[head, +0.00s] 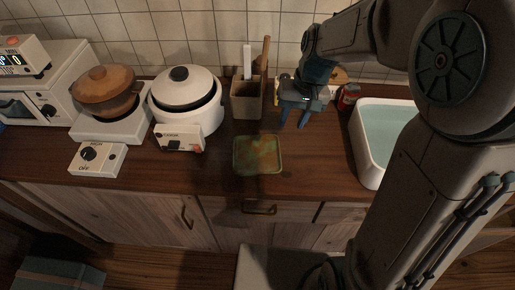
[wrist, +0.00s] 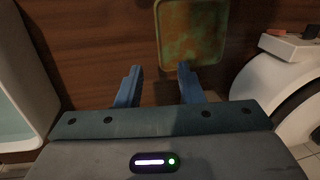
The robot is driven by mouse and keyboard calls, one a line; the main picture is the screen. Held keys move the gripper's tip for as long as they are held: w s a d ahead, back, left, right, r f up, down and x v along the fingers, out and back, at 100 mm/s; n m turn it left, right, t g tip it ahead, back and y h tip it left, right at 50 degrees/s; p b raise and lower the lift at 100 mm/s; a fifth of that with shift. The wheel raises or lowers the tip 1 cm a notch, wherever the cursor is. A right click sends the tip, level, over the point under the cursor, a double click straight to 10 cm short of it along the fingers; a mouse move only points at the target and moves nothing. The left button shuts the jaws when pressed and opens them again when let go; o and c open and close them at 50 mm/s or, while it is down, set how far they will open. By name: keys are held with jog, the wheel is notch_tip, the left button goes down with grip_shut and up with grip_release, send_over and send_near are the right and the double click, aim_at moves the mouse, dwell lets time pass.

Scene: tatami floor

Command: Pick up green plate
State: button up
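The green plate (head: 257,154) is square with rounded corners and has rusty orange patches. It lies flat on the brown wooden counter, near the front edge. It also shows at the top of the wrist view (wrist: 190,32), beyond my fingertips. My gripper (head: 293,119) is above the counter, behind and to the right of the plate in the head view. In the wrist view its two blue fingers (wrist: 160,72) are apart with nothing between them. The gripper is open and does not touch the plate.
A utensil holder (head: 246,100) stands behind the plate. A white rice cooker (head: 187,110) is to the left, with a pot (head: 105,95) on a burner farther left. A red can (head: 348,97) and a white sink basin (head: 366,150) are to the right. Counter around the plate is clear.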

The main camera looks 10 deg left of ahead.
send_over(280, 155)
jog(key=f, duration=0.8)
jog(key=shift+w+d, duration=0.35)
jog(key=shift+d, duration=0.05)
jog(key=shift+s+a+f, duration=0.15)
jog(key=shift+a+f, duration=0.05)
jog(key=shift+f, duration=1.1)
jog(key=shift+s+a+f, duration=0.15)
jog(key=shift+f, duration=1.15)
jog(key=shift+c, duration=0.3)
grip_shut()
